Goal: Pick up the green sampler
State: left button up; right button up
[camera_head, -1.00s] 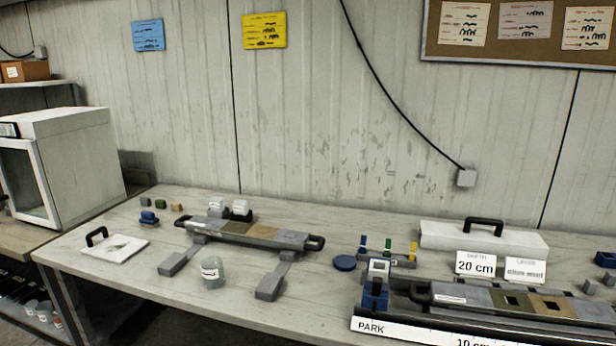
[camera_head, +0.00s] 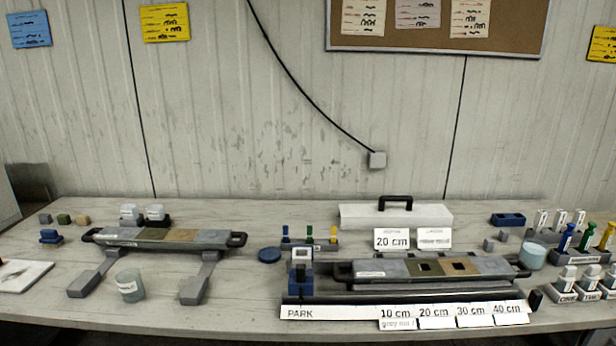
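A small green-topped sampler (camera_head: 309,233) stands upright in a grey rack (camera_head: 298,245) at the middle of the bench, between a blue-topped one (camera_head: 285,232) and a yellow-topped one (camera_head: 333,233). A second, larger green upright piece (camera_head: 587,236) stands at the right end of the bench, between a blue one (camera_head: 567,238) and a yellow one (camera_head: 607,236). I cannot tell from the picture which green one the task means. Neither of my grippers is in view.
A long ruler rail marked PARK (camera_head: 300,313) with a blue carriage (camera_head: 300,280) lies in front of the middle rack. A core tray (camera_head: 245,239) rests on supports at left, near a clear jar (camera_head: 130,286). A white lidded box (camera_head: 350,216) stands behind. Labelled holders crowd the right end.

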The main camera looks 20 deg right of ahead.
aim_at(585, 241)
jog(key=z, duration=1.05)
